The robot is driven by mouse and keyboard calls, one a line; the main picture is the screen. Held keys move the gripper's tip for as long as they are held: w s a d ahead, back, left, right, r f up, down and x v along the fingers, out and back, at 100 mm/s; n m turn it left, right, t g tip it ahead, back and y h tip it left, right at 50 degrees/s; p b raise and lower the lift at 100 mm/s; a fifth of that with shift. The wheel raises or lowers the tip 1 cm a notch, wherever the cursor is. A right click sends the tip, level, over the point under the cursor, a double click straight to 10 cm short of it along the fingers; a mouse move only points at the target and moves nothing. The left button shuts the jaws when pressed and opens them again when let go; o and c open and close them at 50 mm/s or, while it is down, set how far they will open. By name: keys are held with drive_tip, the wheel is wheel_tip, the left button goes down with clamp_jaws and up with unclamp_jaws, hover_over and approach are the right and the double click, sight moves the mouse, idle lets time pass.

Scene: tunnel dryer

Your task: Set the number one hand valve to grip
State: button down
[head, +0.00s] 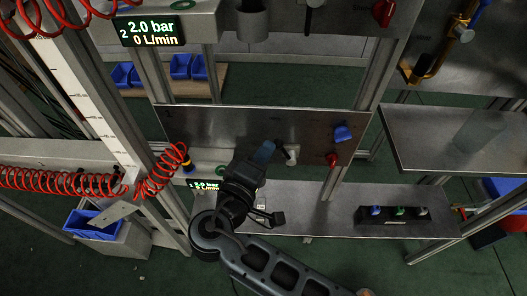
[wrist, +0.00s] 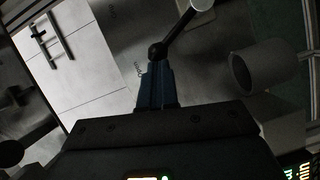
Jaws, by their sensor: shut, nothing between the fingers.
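My gripper (head: 266,150) is in front of the lower steel panel (head: 215,122), its blue fingers shut and empty.
A red knob (head: 332,159) and a blue knob (head: 343,133) sit right of the lever. A lit display (head: 204,185) is partly hidden by my arm. A grey cup (wrist: 254,69) is right of the fingers. A button box (head: 396,221) stands on the lower shelf. Red coiled hoses (head: 163,172) hang left.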

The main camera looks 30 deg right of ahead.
sight(282, 149)
drive_tip(key=s+d+r+m+y, duration=0.1)
drive_tip(key=s+d+m+y, duration=0.1)
drive_tip(key=m, duration=0.1)
drive_tip(key=shift+d+r+m, duration=0.3)
drive_tip(key=shift+d+r, duration=0.1)
drive_tip(key=d+m, duration=0.1)
drive_tip(key=s+m+y+b, duration=0.1)
drive_tip(key=s+d+m, duration=0.1)
drive_tip(key=shift+d+r+t+y, duration=0.3)
drive_tip(key=shift+y, duration=0.1)
drive_tip(key=shift+w+r, duration=0.1)
drive_tip(key=shift+r+p, duration=0.45)
drive_tip(key=shift+r, duration=0.2)
drive_tip(key=shift+r, duration=0.1)
